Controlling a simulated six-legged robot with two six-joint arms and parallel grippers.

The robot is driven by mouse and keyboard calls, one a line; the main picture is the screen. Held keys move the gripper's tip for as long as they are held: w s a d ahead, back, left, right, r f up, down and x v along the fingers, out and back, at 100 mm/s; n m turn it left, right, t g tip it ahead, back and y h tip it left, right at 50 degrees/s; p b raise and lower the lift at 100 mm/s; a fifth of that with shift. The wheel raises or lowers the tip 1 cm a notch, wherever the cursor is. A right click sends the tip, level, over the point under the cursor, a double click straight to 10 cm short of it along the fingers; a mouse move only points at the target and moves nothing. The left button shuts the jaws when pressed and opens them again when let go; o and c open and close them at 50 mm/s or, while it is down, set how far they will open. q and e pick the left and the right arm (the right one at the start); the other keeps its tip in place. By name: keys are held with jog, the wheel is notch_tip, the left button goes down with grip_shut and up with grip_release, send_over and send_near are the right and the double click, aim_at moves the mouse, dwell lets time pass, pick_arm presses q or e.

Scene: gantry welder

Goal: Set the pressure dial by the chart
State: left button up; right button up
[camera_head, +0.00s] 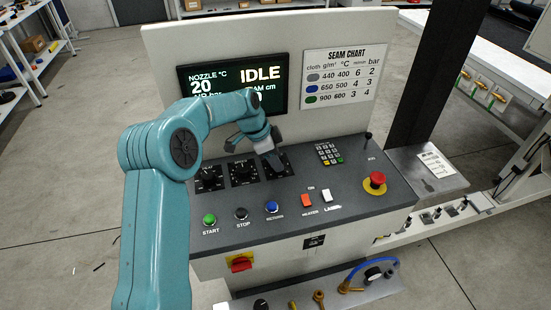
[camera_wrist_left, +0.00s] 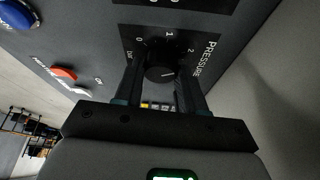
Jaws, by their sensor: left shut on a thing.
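The pressure dial (camera_wrist_left: 158,70) is a black round knob on a black plate marked 0, 1, 2 and bar. Its white pointer line points right and slightly up in the left wrist view. My left gripper (camera_head: 272,158) is shut on this dial, with one finger on each side; it also shows in the left wrist view (camera_wrist_left: 158,84). In the head view the gripper mostly hides the dial. The seam chart (camera_head: 345,76) is a white sheet on the upright panel, with grey, blue and green rows and bar values 2, 3 and 4. My right gripper is out of view.
Two more dials, a left one (camera_head: 208,177) and a middle one (camera_head: 243,172), sit beside it. The screen (camera_head: 232,84) reads IDLE, nozzle 20, partly covered by my arm. Push buttons, rocker switches, a keypad (camera_head: 329,153) and a red emergency stop (camera_head: 375,181) share the console.

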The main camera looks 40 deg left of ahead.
pick_arm(q)
jog(key=shift+a+r, duration=0.1)
jog(key=o, duration=1.1)
jog(key=shift+s, duration=0.1)
jog(key=shift+c, duration=0.2)
jog(key=v, duration=1.6)
jog(key=shift+r+b, duration=0.2)
jog(key=shift+b, duration=0.15)
